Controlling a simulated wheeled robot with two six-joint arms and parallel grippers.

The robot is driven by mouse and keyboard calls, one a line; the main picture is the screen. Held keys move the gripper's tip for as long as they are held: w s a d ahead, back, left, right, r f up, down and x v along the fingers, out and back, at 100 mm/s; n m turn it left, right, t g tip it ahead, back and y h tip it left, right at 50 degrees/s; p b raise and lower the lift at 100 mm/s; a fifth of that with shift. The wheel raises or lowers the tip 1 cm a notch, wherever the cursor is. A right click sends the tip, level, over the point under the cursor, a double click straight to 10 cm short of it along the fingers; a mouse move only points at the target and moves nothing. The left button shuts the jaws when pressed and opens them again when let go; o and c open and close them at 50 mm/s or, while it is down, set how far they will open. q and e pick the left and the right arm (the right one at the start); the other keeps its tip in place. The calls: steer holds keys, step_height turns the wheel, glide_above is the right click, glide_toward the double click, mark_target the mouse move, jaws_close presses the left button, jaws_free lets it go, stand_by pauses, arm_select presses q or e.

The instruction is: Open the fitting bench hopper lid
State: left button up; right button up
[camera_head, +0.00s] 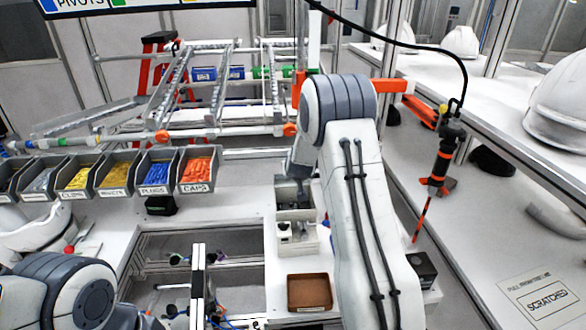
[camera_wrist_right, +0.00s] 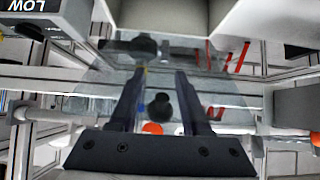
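My right arm reaches over a grey open-topped box (camera_head: 296,214) at the bench's middle, which may be the hopper; the arm hides part of it. My right gripper (camera_wrist_right: 160,75) is open in the right wrist view. A see-through panel (camera_wrist_right: 225,92), perhaps the lid, spans behind the fingers. A dark round knob (camera_wrist_right: 160,108) shows between the two fingers, with a gap on each side; I cannot tell its depth. Another dark knob-like shape (camera_wrist_right: 142,46) lies beyond the fingertips. My left arm is at the lower left of the head view, its gripper out of sight.
A row of labelled bins includes a caps bin (camera_head: 197,171) and a plugs bin (camera_head: 156,174). A brown tray (camera_head: 309,292) lies in front of the box. An orange-black tool (camera_head: 439,165) hangs at the right. White helmet shells (camera_head: 557,105) stand on the right shelf.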

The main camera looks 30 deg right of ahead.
steer(key=shift+w+r, duration=0.1)
steer(key=shift+w, duration=0.05)
steer(key=shift+r, duration=0.15)
steer(key=shift+r, duration=0.2)
steer(key=b+v, duration=0.1)
steer(key=v, duration=0.9)
steer(key=shift+s+b, duration=0.25)
steer(key=shift+b, duration=0.1)
steer(key=shift+f, duration=0.1)
